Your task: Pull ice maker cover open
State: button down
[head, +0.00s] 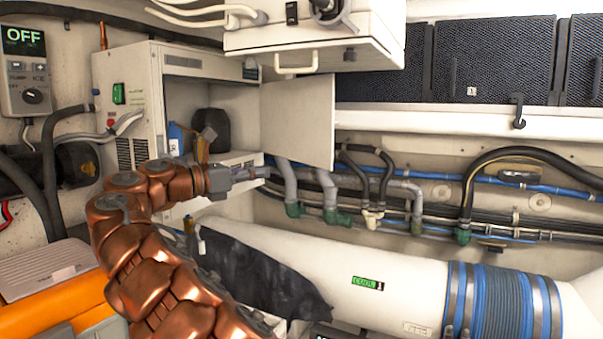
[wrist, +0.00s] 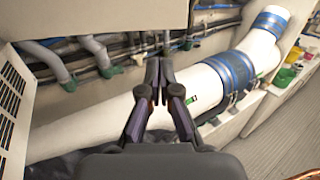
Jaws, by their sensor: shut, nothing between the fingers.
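The ice maker (head: 128,95) is a white box with dark vents at the left of the head view. Its front is open, showing a compartment with a blue bottle (head: 175,138) and a dark container (head: 212,128). A plain off-white panel, seemingly its cover (head: 297,120), stands swung out to the right of the opening. My gripper (head: 264,173) is just below the cover's lower left part, with its fingers pointing right. It is shut and empty; the wrist view shows the fingertips (wrist: 159,76) together. I cannot tell whether it touches the cover.
A white cabinet (head: 310,45) with a handle hangs above the cover. Pipes and hoses (head: 400,195) run along the back wall. A large white duct (head: 320,265) with blue bands lies below. A control box (head: 28,75) reading OFF is at far left.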

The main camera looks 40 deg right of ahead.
aim_at(319, 165)
jog(key=s+d, duration=0.1)
jog(key=d, duration=0.3)
jog(key=s+d, duration=0.1)
jog(key=d, duration=0.8)
jog(key=shift+s+d, duration=0.35)
jog(key=shift+s, duration=0.05)
